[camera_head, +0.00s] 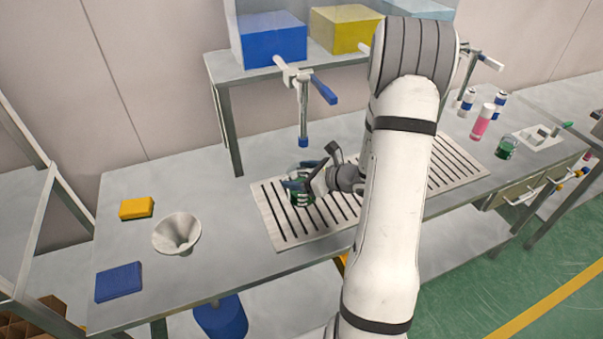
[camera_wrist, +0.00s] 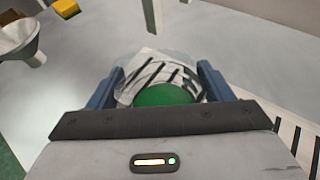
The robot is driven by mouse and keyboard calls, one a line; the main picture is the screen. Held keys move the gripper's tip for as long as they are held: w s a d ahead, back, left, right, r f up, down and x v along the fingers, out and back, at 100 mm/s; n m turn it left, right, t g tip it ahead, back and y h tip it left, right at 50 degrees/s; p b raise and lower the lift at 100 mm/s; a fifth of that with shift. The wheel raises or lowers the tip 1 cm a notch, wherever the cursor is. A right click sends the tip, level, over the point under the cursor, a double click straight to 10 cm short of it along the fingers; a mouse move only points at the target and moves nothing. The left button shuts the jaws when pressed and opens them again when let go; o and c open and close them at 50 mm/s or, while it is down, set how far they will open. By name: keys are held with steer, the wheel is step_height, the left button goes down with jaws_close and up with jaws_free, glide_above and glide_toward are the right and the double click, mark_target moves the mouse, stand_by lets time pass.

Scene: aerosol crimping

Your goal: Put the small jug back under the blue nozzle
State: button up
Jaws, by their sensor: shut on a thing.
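The small jug (camera_head: 301,201) is clear, with green contents. It is partly hidden by my gripper (camera_head: 300,184) in the head view. In the wrist view the jug (camera_wrist: 165,94) sits between the blue fingers of my gripper (camera_wrist: 161,78), which is shut on it. The blue nozzle (camera_head: 303,142) hangs from a metal tap with a blue lever, above the left part of the slotted drip grate (camera_head: 268,213). The jug is below the nozzle, over the grate; I cannot tell whether it touches the grate.
A white funnel (camera_head: 177,233), a yellow sponge (camera_head: 136,208) and a blue cloth (camera_head: 119,282) lie left on the table. A shelf (camera_head: 236,73) with blue and yellow containers stands behind. Spray cans (camera_head: 483,122) and a green jar (camera_head: 506,148) stand right. The table between funnel and grate is clear.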

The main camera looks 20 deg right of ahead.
steer(key=shift+f, duration=0.1)
steer(key=shift+f+b, duration=0.1)
steer(key=shift+b, duration=0.2)
steer(key=o, duration=1.3)
steer(key=shift+o, duration=0.2)
